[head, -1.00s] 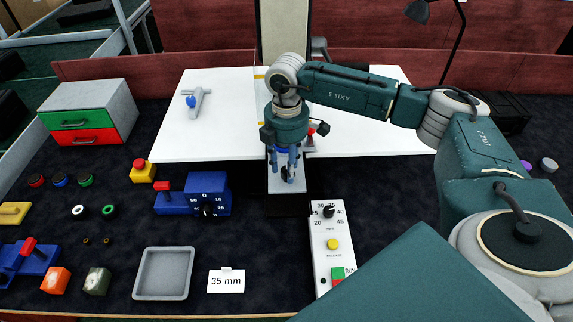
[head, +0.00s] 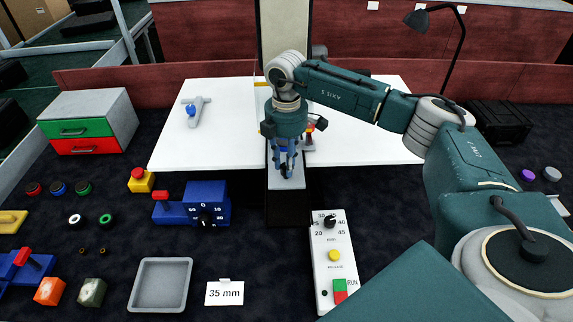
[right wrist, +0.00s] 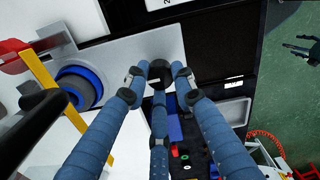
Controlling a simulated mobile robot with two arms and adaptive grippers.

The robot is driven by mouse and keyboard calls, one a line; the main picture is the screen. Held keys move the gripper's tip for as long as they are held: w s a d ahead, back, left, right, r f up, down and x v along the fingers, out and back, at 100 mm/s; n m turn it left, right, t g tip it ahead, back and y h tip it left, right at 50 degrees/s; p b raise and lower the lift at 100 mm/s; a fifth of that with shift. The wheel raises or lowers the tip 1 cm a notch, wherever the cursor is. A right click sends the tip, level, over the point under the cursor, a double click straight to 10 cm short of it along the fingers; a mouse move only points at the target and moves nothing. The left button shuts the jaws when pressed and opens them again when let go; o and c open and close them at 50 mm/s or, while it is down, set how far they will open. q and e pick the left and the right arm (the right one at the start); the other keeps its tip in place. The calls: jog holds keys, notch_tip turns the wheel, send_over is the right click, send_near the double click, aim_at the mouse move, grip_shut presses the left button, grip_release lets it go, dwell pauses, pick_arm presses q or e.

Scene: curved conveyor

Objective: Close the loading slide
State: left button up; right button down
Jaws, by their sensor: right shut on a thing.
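The loading slide is a light grey plate (head: 274,185) on a dark track (head: 288,210) in the middle of the head view. A black knob (right wrist: 160,72) stands on the slide in the right wrist view. My right gripper (head: 286,170) reaches down over the slide, its blue fingers shut around the knob. The fingers (right wrist: 158,85) also show around it in the right wrist view. A blue ring (right wrist: 85,85) sits at the left part of the plate there. The far part of the slide is hidden behind my gripper in the head view. My left gripper is not in view.
A white control panel (head: 327,275) with a dial and buttons stands right of the track's front. A blue dial box (head: 207,203), a grey tray (head: 160,285) and a "35 mm" card (head: 225,293) lie to the left. A white board (head: 225,130) lies behind.

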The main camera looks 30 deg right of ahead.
jog(key=c, duration=1.4)
grip_release()
jog(key=shift+c, duration=0.2)
notch_tip(320, 180, up, 12)
